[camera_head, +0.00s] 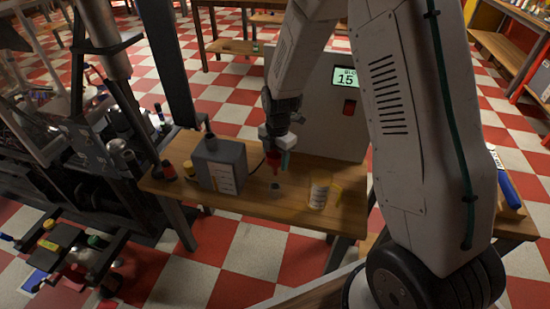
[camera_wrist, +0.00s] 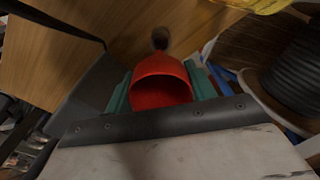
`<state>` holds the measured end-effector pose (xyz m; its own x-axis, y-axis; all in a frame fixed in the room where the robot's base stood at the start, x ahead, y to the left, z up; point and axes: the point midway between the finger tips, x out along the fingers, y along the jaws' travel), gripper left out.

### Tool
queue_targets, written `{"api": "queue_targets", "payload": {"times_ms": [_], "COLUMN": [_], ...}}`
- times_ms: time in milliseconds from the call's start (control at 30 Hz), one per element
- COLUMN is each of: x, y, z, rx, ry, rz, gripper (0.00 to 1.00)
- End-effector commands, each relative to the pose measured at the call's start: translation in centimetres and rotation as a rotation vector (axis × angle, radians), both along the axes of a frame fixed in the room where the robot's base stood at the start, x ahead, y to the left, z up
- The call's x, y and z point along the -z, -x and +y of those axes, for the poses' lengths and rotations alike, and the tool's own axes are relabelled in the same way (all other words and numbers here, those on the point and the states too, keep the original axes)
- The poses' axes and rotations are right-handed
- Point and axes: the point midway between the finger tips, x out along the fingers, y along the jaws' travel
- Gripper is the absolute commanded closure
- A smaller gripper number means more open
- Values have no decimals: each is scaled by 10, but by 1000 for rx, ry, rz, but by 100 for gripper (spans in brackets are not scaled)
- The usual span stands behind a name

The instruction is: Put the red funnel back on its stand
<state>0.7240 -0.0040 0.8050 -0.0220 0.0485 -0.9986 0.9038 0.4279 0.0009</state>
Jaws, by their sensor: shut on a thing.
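The red funnel (camera_head: 273,157) is held in my gripper (camera_head: 277,156) above the wooden bench, just right of a grey canister. In the wrist view the funnel (camera_wrist: 160,70) sits between the two green fingers of my gripper (camera_wrist: 161,88), its wide mouth facing the camera. A small dark round thing (camera_wrist: 160,38) shows just beyond the funnel's far end. In the head view a small dark spot (camera_head: 275,186) lies on the bench below the funnel. I cannot tell whether this is the stand; no other stand is clear.
The grey canister (camera_head: 219,165) stands close on the left of the gripper. A clear jug with a yellow handle (camera_head: 320,190) stands to the right on the bench (camera_head: 258,207). A pale panel with a green display (camera_head: 346,78) rises behind. Dark machinery fills the left.

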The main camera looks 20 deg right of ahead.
Motion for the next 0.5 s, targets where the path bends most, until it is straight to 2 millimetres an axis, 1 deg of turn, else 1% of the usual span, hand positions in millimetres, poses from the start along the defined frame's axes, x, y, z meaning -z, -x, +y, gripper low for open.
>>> {"api": "queue_targets", "payload": {"times_ms": [33,100,200,300,500], "x": [-1,-1,-2,-2,-2], "y": [1,1,2,3,3], "z": [1,3,4,4,4], "rx": [-80,-177,-266,-304,-309], "ry": [-2,-3,-5,-5,-5], "rz": [1,2,3,5,4], "gripper": [67,67,67,67,67]}}
